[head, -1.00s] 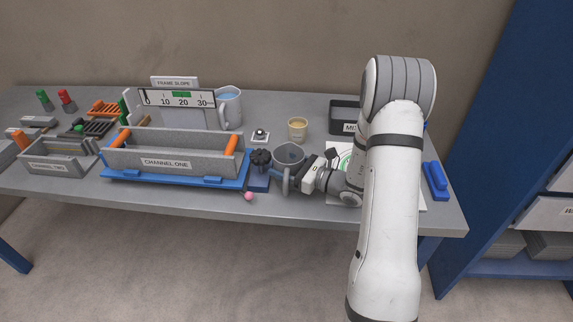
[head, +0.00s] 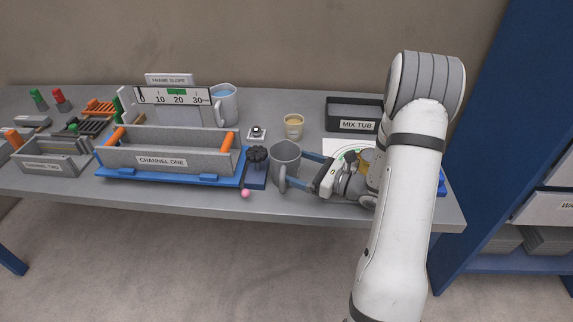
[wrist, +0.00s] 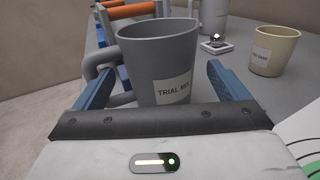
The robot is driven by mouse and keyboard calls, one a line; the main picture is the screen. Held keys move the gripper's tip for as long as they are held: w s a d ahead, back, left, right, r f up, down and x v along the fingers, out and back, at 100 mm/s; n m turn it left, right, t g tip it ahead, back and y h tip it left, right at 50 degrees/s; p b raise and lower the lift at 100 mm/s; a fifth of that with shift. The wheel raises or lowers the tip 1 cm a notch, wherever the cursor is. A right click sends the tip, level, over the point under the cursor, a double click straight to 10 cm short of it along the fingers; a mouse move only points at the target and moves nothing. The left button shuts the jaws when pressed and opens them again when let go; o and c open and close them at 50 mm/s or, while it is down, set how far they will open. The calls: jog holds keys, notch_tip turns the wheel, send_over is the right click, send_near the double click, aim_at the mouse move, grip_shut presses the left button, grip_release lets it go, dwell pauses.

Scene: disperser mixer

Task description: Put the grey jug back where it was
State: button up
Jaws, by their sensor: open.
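The grey jug (head: 284,158), labelled TRIAL MIX, stands upright on the table just right of the blue tray's black knob. It also shows in the wrist view (wrist: 157,60), its handle towards the left. My gripper (head: 298,169) is open at the right of the jug, its blue fingers pointing at it. In the wrist view my gripper (wrist: 160,67) has one finger to either side of the jug's near lower part, with gaps visible. A second, paler jug (head: 226,104) with blue liquid stands at the back.
The blue tray with the CHANNEL ONE trough (head: 170,160) is close on the jug's left. A beige cup (head: 293,127) and a small white-based item (head: 257,132) stand behind. The black MIX TUB (head: 352,115) is at the back right. The table's front edge is near.

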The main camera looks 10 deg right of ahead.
jog(key=v, duration=0.6)
jog(key=shift+b, duration=0.3)
